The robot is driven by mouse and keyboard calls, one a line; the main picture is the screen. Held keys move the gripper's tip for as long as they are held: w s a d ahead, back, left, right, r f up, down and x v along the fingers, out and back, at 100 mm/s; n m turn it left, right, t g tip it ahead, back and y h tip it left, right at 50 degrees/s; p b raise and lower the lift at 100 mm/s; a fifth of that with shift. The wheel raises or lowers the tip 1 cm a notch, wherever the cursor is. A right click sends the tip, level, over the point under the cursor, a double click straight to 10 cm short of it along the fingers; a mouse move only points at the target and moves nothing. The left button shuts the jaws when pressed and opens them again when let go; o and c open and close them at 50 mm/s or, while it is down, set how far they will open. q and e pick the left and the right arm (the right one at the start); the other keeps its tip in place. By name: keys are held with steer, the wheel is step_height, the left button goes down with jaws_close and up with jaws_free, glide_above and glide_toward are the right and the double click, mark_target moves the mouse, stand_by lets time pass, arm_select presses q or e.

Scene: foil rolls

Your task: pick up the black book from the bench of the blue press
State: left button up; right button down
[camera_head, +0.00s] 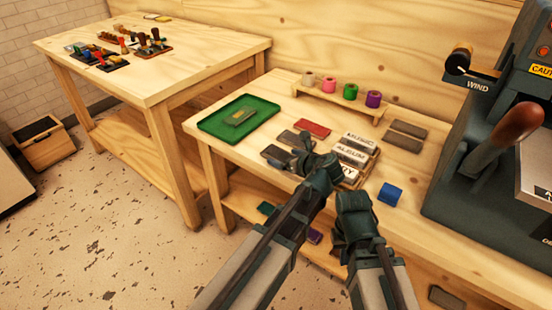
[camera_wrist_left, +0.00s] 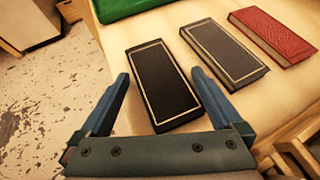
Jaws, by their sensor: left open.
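The black book (camera_wrist_left: 166,92), with a thin gold border line, lies flat near the left edge of the bench (camera_head: 225,160). In the head view the black book (camera_head: 275,157) is partly beside my left gripper (camera_head: 304,152). My left gripper is open in the left wrist view (camera_wrist_left: 160,78), its fingers on either side of the book's near part in the picture. I cannot tell the height between them. My right gripper (camera_head: 353,203) is at the bench's front edge; its jaws are not clear. The blue press (camera_head: 455,195) stands at the right.
A dark grey book (camera_wrist_left: 222,52) and a red book (camera_wrist_left: 273,36) lie right of the black one. A green tray (camera_head: 212,124), white labelled blocks (camera_head: 352,154), a blue block (camera_head: 390,194) and a roll rack (camera_head: 330,97) are on the bench.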

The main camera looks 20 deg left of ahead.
arm_select(q)
steer(key=shift+d+r, duration=0.1)
steer(key=shift+c, duration=0.3)
steer(key=shift+s, duration=0.1)
steer(key=c, duration=1.1)
steer(key=shift+r+p, duration=0.4)
steer(key=shift+p, duration=0.1)
jaws_close()
step_height(320, 180, up, 10)
steer(key=p, duration=0.9)
steer(key=shift+f, duration=0.25)
